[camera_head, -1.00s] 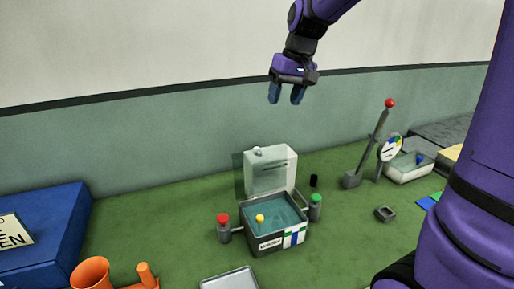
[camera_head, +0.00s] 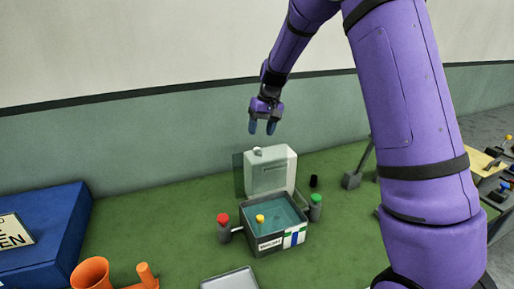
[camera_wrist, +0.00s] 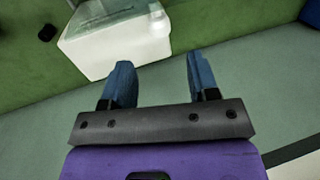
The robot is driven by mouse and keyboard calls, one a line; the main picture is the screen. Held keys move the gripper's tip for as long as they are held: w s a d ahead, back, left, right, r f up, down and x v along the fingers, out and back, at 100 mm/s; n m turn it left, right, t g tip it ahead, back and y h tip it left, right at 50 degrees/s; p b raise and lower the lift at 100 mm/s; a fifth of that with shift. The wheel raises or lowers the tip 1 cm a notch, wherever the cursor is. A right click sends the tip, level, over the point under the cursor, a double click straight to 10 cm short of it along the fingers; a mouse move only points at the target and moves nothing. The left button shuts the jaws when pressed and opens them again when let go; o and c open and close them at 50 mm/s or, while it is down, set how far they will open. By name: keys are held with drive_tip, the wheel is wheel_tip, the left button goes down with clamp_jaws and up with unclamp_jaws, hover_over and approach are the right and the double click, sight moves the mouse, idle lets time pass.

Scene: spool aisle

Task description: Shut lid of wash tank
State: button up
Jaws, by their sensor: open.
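The wash tank (camera_head: 266,243) is a grey box on the green surface, with bluish water and a yellow ball (camera_head: 260,218) inside. Its pale lid (camera_head: 270,174) stands upright at the back edge, open, with a small round knob near its top left. My gripper (camera_head: 263,128) is open and empty, above the lid and apart from it in the head view. In the wrist view the blue fingers of my gripper (camera_wrist: 160,80) are spread, with the lid (camera_wrist: 130,45) beyond them at the upper left. The tank's interior is mostly hidden in the wrist view.
A red-topped post (camera_head: 223,228) and a green-topped post (camera_head: 316,207) flank the tank. A blue box (camera_head: 50,225) and orange parts (camera_head: 92,272) lie left. A pale tray (camera_head: 230,279) is in front. The wall (camera_head: 150,145) stands close behind the lid.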

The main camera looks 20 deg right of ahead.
sight(259, 169)
drive_tip(key=x, duration=0.7)
drive_tip(key=shift+c, duration=0.3)
clamp_jaws()
